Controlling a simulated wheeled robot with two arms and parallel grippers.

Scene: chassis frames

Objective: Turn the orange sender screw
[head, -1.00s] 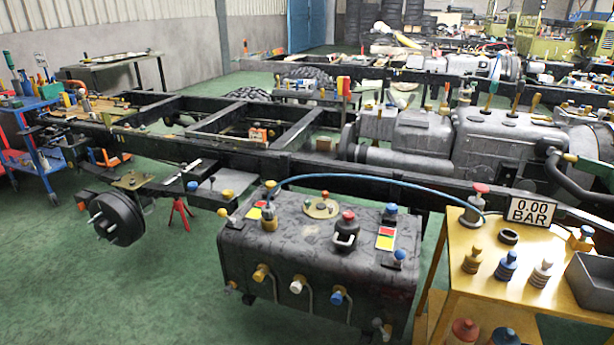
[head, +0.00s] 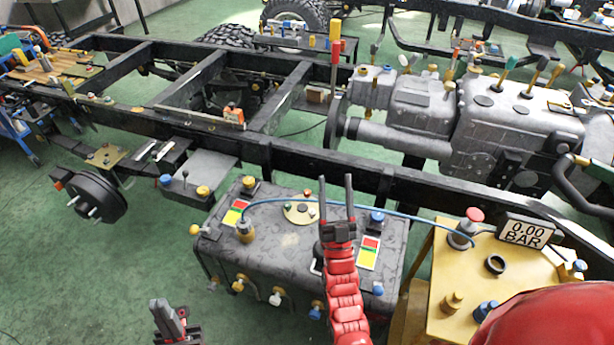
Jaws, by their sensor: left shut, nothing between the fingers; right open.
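The round tan sender plate (head: 299,214) lies on top of the dark tank (head: 285,245), with small screws on it. A small reddish-orange spot (head: 306,193) shows at its far edge, too small to identify surely as the orange screw. My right gripper (head: 336,185) is open and empty, its dark fingers pointing away above the tank, just right of the plate in the picture. Its red arm hides part of the tank top, including most of a dark handle. My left gripper (head: 160,305) is shut and empty, low in the picture, left of the tank.
A blue hose (head: 400,217) arches from a brass fitting (head: 245,231) behind the plate to a red-topped fitting (head: 467,225) on the yellow table (head: 430,285). The 0.00 BAR display (head: 526,232) stands there. A black chassis rail (head: 320,165) runs behind the tank.

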